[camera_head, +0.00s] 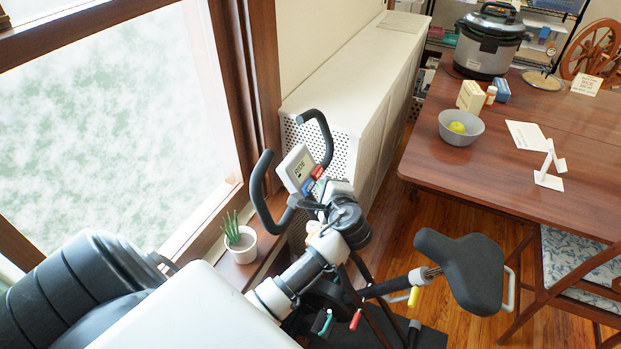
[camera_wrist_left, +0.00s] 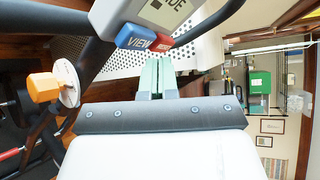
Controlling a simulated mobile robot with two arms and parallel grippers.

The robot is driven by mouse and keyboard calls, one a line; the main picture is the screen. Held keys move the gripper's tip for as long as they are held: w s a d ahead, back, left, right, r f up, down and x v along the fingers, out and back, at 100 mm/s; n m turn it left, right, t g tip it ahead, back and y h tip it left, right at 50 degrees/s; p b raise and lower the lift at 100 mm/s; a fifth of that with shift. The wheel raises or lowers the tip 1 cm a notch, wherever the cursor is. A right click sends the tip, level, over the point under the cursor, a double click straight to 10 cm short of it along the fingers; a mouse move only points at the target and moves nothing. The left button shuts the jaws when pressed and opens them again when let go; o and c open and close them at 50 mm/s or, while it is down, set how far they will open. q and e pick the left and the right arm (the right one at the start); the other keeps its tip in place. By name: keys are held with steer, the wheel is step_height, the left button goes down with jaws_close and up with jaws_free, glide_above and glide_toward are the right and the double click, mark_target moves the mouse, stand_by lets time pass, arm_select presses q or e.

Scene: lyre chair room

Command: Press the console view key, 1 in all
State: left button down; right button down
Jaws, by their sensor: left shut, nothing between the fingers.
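The exercise bike's console (camera_head: 297,168) is a pale box with a grey screen, fixed between dark handlebars beside the window. Its blue key (camera_head: 308,187) and red key (camera_head: 317,172) stick out at its lower edge. In the left wrist view the blue key (camera_wrist_left: 137,38) reads VIEW and the red key (camera_wrist_left: 161,56) sits to its right. My left gripper (camera_wrist_left: 157,62) is shut and empty, its pale green fingertips close to the red key and right of the blue one. Whether they touch is unclear. In the head view my wrist hides the fingertips. My right gripper is out of view.
Handlebars (camera_head: 262,195) flank the console closely. A potted plant (camera_head: 240,240) stands on the sill, left of my arm. The bike saddle (camera_head: 463,270) is at the right. A white radiator cover (camera_head: 352,75) and a wooden table (camera_head: 480,165) stand behind.

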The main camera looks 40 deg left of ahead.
arm_select(q)
steer(key=d, duration=0.1)
steer(key=d+r+p, duration=0.1)
steer(key=w+d+r+p, duration=0.1)
steer(key=d, duration=0.1)
steer(key=shift+d+r, duration=0.1)
steer(key=shift+r, duration=0.1)
stand_by(0.4)
stand_by(0.7)
steer(key=s+d+f+g+h, duration=0.1)
steer(key=s+d+f+h, duration=0.2)
steer(key=f, duration=0.7)
steer(key=s+f+g+h, duration=0.15)
steer(key=s+f, duration=0.35)
steer(key=f, duration=0.6)
steer(key=s+d+f+h, duration=0.2)
steer(key=s+f+h, duration=0.15)
steer(key=f, duration=0.65)
steer(key=s+f+n+g+h, duration=0.1)
steer(key=s+f, duration=0.4)
steer(key=s, duration=0.6)
steer(key=s+d+f+n+g+h, duration=0.1)
steer(key=s+f+n, duration=0.3)
steer(key=s, duration=0.7)
steer(key=s+f+n+g+h, duration=0.2)
steer(key=s+f, duration=0.5)
steer(key=s, duration=0.4)
steer(key=shift+s+d+f+n+g, duration=0.25)
steer(key=shift+d+f+n+g, duration=0.15)
steer(key=shift+n, duration=0.3)
